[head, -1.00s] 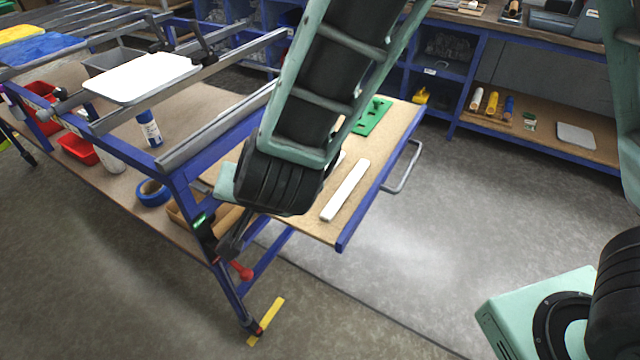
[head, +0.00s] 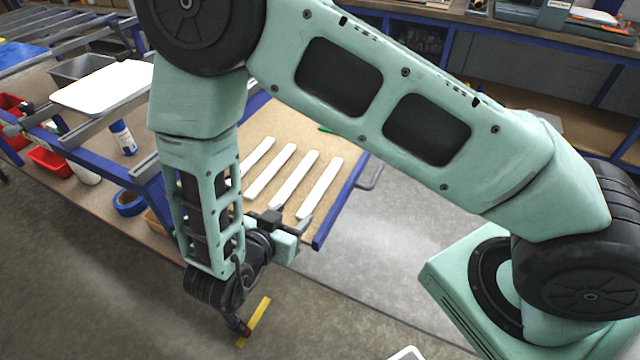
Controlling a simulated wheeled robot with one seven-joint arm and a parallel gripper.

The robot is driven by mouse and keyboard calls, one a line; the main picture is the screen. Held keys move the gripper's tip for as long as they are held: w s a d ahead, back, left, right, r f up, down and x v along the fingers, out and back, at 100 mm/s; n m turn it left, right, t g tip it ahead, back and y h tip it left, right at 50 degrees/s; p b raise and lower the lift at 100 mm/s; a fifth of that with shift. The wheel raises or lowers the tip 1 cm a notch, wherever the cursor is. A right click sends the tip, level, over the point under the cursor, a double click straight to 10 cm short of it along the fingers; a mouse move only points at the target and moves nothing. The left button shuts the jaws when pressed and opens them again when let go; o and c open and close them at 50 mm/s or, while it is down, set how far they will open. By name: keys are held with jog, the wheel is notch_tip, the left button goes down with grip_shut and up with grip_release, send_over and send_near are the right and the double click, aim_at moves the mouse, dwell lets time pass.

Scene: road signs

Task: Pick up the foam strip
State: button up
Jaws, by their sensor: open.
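Several white foam strips lie side by side on the wooden pull-out board: the rightmost strip (head: 321,187), a strip beside it (head: 295,179), another strip (head: 270,171) and a partly hidden strip (head: 258,154) at the left. My gripper (head: 287,222) is open at the near edge of the board. Its fingers point toward the near ends of the right-hand strips. I cannot tell whether a finger touches a strip.
The board has a blue edge (head: 341,205) and a metal handle (head: 371,178). A workbench with a white panel (head: 103,88), a glue bottle (head: 123,137) and a blue tape roll (head: 129,203) stands at left. The floor right of the board is clear.

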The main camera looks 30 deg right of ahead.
aim_at(316, 193)
jog(key=x, duration=0.5)
jog(key=shift+d+p, duration=0.1)
jog(key=shift+p, duration=0.3)
jog(key=x, duration=0.2)
jog(key=p+x, duration=0.1)
jog(key=x, duration=0.1)
jog(key=shift+w+d+r, duration=0.1)
jog(key=shift+w+d, duration=0.15)
jog(key=shift+d, duration=0.1)
jog(key=shift+w+d+f+p, duration=0.25)
jog(key=shift+p, duration=0.05)
jog(key=c, duration=1.1)
